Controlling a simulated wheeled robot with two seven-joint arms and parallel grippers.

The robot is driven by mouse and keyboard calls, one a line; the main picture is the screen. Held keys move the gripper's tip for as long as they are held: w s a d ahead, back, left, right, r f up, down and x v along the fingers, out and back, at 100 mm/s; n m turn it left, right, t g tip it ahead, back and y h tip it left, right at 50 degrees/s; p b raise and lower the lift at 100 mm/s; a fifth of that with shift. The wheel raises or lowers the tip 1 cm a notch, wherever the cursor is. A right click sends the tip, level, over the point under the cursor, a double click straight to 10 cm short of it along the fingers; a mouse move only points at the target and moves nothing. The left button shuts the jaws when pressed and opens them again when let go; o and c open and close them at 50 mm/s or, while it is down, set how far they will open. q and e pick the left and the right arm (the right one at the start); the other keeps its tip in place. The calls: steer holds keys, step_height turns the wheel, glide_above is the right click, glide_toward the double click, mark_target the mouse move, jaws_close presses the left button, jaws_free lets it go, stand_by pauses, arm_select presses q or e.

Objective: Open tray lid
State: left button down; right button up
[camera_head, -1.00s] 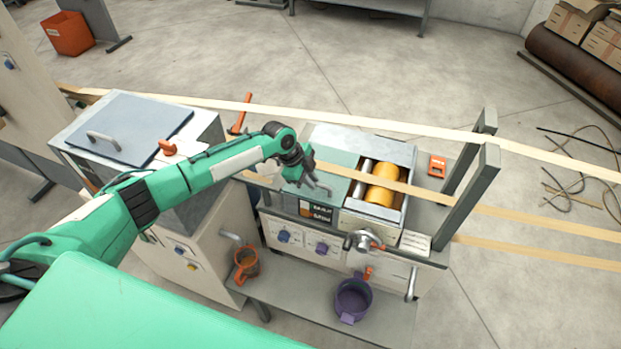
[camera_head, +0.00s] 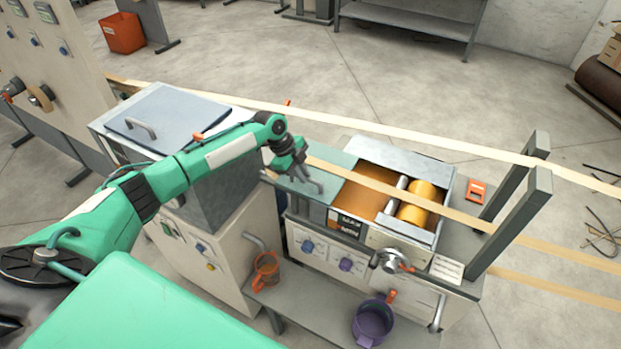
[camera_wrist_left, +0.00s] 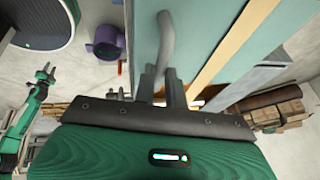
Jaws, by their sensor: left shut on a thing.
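The tray lid (camera_head: 332,186) is a flat green plate on the left part of the winder's tray. My left gripper (camera_head: 305,178) is shut on its grey bent handle (camera_head: 316,186). In the left wrist view the fingers (camera_wrist_left: 163,88) close around the base of the handle (camera_wrist_left: 166,38), with the lid (camera_wrist_left: 200,25) behind. The tray (camera_head: 432,237) is uncovered to the right of the lid, showing its orange inside, a pale roller and a yellow roller (camera_head: 411,216). A green arm at the left of the wrist view ends in my right gripper (camera_wrist_left: 46,73), too small to read.
Tan strips run across the machine, one passing over the lid and tray. A grey box with a handled lid (camera_head: 175,118) stands left of the tray. An orange mug (camera_head: 266,272) and a purple pot (camera_head: 373,324) are on the lower shelf. Grey posts (camera_head: 513,222) rise at right.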

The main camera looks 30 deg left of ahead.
arm_select(q)
steer(key=c, duration=1.5)
jaws_free()
steer(key=shift+c, duration=0.2)
steer(key=shift+o, duration=0.4)
steer(key=b+v, duration=0.4)
steer(key=v, duration=1)
steer(key=shift+f, duration=0.1)
